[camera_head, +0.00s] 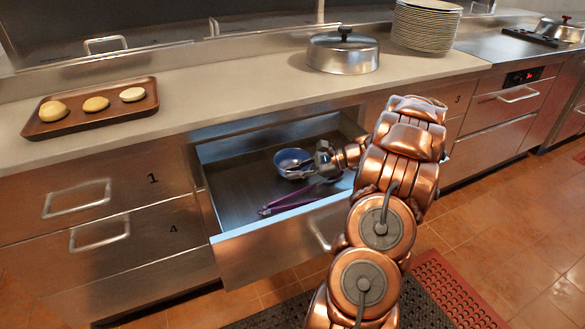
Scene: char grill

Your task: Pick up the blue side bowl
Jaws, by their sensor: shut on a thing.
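The blue side bowl (290,157) is inside an open drawer (223,205) under the counter. It looks small and round, blue with a pale rim. My gripper (303,170) reaches into the drawer from the right and is shut on the bowl's right side. The wrist and part of the fingers cover that side of the bowl. I cannot tell whether the bowl touches the drawer floor.
Purple-handled tongs (290,198) lie in the drawer in front of the bowl. The drawer's walls surround the gripper, with the counter (240,95) above. A brown tray (90,110) with buns, a metal dome lid (343,53) and stacked plates (425,25) stand on the counter.

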